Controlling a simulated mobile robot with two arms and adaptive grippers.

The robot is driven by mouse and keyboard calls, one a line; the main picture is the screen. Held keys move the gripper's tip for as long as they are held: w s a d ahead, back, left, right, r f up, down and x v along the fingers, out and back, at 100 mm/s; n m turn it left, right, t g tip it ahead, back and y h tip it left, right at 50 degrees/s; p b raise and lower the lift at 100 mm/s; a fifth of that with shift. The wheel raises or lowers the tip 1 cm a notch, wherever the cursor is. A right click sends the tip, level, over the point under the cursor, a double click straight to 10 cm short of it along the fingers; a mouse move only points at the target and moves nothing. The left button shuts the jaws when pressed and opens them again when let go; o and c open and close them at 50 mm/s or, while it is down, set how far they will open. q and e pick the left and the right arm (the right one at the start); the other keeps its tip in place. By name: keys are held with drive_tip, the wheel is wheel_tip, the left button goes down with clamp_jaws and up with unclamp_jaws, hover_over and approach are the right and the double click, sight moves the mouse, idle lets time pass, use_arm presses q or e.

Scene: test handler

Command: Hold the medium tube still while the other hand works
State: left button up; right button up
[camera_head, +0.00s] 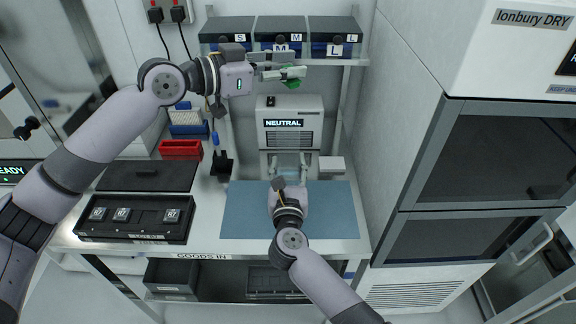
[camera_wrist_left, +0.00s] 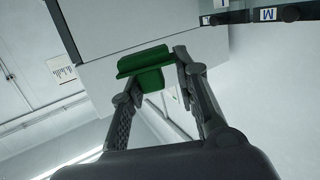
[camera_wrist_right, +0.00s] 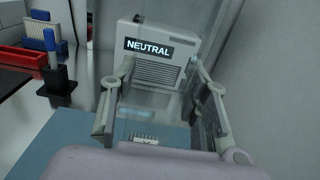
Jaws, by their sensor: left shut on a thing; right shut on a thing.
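My left gripper (camera_head: 285,72) is raised in front of the shelf and is shut on a small green part (camera_head: 291,84). In the left wrist view the green part (camera_wrist_left: 146,64) sits between the fingertips, with a wide flange and a block below it. My right gripper (camera_head: 289,165) is low over the blue mat, in front of the machine reading NEUTRAL, and is shut on a see-through thing. In the right wrist view this clear thing (camera_wrist_right: 160,100), seemingly the medium tube, spans between the two fingers. Its ends and outline are hard to make out.
The NEUTRAL machine (camera_head: 290,122) stands at the bench's back. Bins marked S, M and L (camera_head: 281,50) sit on the shelf above. A red tray (camera_head: 180,149), a pen holder (camera_head: 222,168) and a black tray (camera_head: 135,226) are left. The blue mat (camera_head: 335,215) has bare room.

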drive_tip(key=shift+c, duration=0.3)
drive_tip(key=o, duration=1.2)
drive_tip(key=shift+o, duration=0.2)
